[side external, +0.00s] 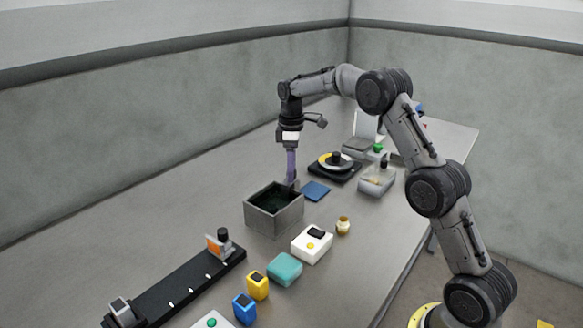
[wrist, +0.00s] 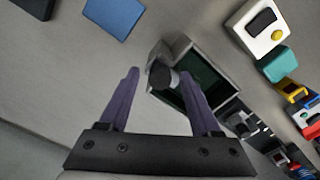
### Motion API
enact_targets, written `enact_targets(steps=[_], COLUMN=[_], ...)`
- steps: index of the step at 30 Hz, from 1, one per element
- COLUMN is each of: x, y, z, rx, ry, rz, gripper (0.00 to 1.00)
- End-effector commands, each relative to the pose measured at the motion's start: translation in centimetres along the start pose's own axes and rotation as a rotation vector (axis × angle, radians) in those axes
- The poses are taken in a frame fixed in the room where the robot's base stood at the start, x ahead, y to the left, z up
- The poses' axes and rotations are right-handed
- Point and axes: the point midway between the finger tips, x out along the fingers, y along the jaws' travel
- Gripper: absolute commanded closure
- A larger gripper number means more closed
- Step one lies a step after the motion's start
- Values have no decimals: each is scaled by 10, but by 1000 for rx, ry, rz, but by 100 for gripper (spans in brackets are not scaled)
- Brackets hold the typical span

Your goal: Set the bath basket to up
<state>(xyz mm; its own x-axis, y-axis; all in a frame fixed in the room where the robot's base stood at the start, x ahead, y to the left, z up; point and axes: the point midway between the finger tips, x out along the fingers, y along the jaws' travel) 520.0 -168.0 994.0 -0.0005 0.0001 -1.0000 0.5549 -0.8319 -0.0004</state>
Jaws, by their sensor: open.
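The bath is an open grey box (side external: 261,222) with a dark green inside, standing on the table; it also shows in the wrist view (wrist: 222,118). A dark round knob on a grey arm (wrist: 163,77) sits at the bath's edge in the wrist view. I cannot tell a separate basket inside or its height. My gripper (side external: 291,183) points down at the far right corner of the bath. In the wrist view my gripper's purple fingers (wrist: 159,72) are apart, with the knob between or just beyond their tips. Contact cannot be told.
A blue pad (side external: 315,191) lies right of the bath. A white box with a black switch and yellow button (side external: 312,245), a teal block (side external: 285,269) and a small jar (side external: 343,226) stand nearer. A black rail (side external: 185,289) lies front left. The table left of the bath is clear.

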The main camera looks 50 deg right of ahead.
Motion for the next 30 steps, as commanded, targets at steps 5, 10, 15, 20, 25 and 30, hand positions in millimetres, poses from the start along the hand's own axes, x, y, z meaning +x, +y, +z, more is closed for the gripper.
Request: enact_targets(steps=[5, 10, 15, 20, 25, 30], x=[0, 0, -1, -1, -1, -1], y=[0, 0, 0, 0, 0, 0], z=[0, 0, 0, 0, 0, 0], rx=[0, 0, 0, 0, 0, 0], ry=[0, 0, 0, 0, 1, 1], rz=[0, 0, 0, 1, 1, 1], gripper=[59, 90, 100, 100, 100, 100])
